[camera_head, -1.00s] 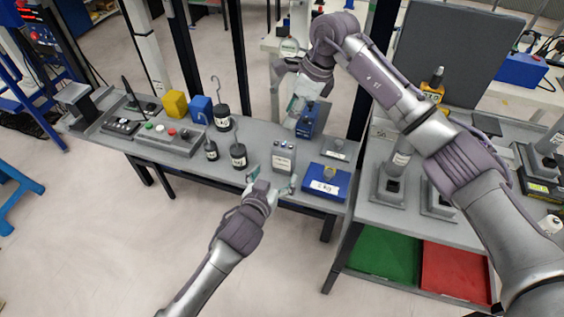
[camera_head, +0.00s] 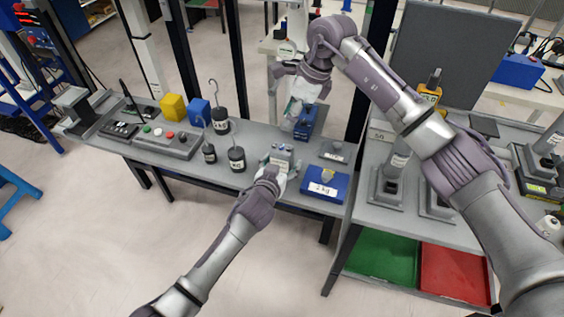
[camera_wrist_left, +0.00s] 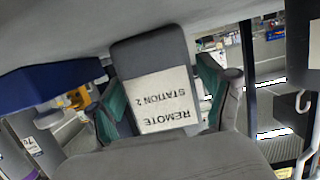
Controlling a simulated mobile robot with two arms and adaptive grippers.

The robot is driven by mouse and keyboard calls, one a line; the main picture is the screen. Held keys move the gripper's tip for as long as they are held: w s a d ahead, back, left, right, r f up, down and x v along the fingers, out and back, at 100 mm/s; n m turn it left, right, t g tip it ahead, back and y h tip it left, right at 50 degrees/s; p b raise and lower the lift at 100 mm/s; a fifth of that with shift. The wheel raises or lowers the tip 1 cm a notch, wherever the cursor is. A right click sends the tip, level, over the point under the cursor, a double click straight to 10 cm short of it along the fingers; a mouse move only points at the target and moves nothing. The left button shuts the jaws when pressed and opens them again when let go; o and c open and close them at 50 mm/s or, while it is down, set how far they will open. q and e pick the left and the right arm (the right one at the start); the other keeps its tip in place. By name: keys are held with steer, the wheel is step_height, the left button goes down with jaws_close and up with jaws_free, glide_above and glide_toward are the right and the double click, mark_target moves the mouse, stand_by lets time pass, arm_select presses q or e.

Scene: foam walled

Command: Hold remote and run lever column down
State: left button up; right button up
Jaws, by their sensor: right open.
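The remote (camera_head: 282,152) is a small grey box with buttons on top, near the front edge of the grey bench. In the left wrist view its face reads REMOTE STATION 2 (camera_wrist_left: 163,100). My left gripper (camera_head: 279,167) is at the remote, with one green-padded finger on each side of it; I cannot tell whether both pads press on it. My right gripper (camera_head: 298,101) is open above the back of the bench, close to a blue box (camera_head: 307,122). I cannot tell which upright is the lever column.
A blue 2 kg block (camera_head: 325,184) lies right of the remote. Black hook weights (camera_head: 236,158) and a grey button panel (camera_head: 168,138) stand to the left. Grey posts on square bases (camera_head: 390,185) stand on the right table, above green (camera_head: 383,255) and red trays (camera_head: 455,272).

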arm_select(q)
steer(key=c, duration=0.8)
steer(key=shift+c, duration=0.6)
arm_select(e)
steer(key=shift+c, duration=0.6)
jaws_close()
